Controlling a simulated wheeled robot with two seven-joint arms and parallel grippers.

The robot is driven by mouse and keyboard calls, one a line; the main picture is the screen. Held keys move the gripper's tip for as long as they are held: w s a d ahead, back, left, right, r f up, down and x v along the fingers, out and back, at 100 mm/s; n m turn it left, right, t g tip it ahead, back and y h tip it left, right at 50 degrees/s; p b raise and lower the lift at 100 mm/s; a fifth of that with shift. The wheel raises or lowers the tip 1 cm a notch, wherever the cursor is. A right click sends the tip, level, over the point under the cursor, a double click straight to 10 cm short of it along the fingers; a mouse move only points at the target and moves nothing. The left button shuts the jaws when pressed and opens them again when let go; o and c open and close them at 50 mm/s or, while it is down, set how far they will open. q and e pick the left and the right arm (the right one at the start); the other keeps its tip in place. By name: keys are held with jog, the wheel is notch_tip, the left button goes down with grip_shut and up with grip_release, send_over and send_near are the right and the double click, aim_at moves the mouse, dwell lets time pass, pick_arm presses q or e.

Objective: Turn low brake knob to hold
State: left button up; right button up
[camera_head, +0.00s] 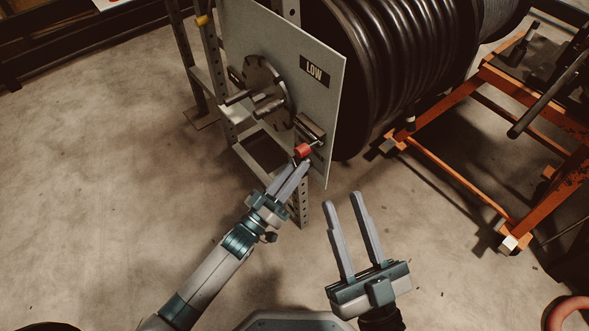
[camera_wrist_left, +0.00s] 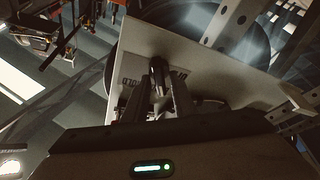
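The LOW panel (camera_head: 285,75) is a pale upright board with a black LOW label. Low on its face is a small brake knob with a red part (camera_head: 303,151), in front of a metal plate. My left gripper (camera_head: 301,163) has its fingertips at this knob, with a narrow gap between the fingers. In the left wrist view a dark knob end (camera_wrist_left: 158,72) shows between the fingertips. Lettering on the panel beside it is partly covered by the fingers. I cannot tell whether they press on the knob. My right gripper (camera_head: 352,208) is open and empty, away from the panel.
A round slotted metal disc with handles (camera_head: 262,90) is on the panel, up and left of the knob. A large black hose reel (camera_head: 395,60) stands behind. An orange frame (camera_head: 460,175) is at the right. The floor at the left is clear.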

pick_arm(q)
jog(key=shift+a+m+g+h+b, duration=0.1)
jog(key=shift+m+g+h+b, duration=0.25)
jog(key=shift+m+g+h, duration=1.65)
jog(key=shift+d+m+g+y+b, duration=0.1)
jog(key=shift+m+g+b, duration=0.25)
jog(key=shift+m, duration=3.45)
jog(key=shift+a+m+g+h+b, duration=0.1)
jog(key=shift+m+g+h+b, duration=0.25)
jog(key=shift+m+g+h, duration=1.65)
pick_arm(e)
jog(key=shift+d+r+t, duration=0.4)
jog(key=shift+r+t, duration=0.15)
jog(key=shift+r, duration=0.25)
jog(key=shift+d+r+t, duration=0.35)
jog(key=shift+r+t, duration=0.25)
jog(key=shift+r, duration=0.2)
jog(key=shift+d+r+t, duration=0.4)
jog(key=shift+r+t, duration=0.15)
jog(key=shift+r, duration=0.25)
pick_arm(q)
jog(key=shift+m+t+y, duration=0.85)
jog(key=shift+m+y, duration=0.15)
jog(key=shift+m, duration=0.1)
jog(key=o, duration=0.7)
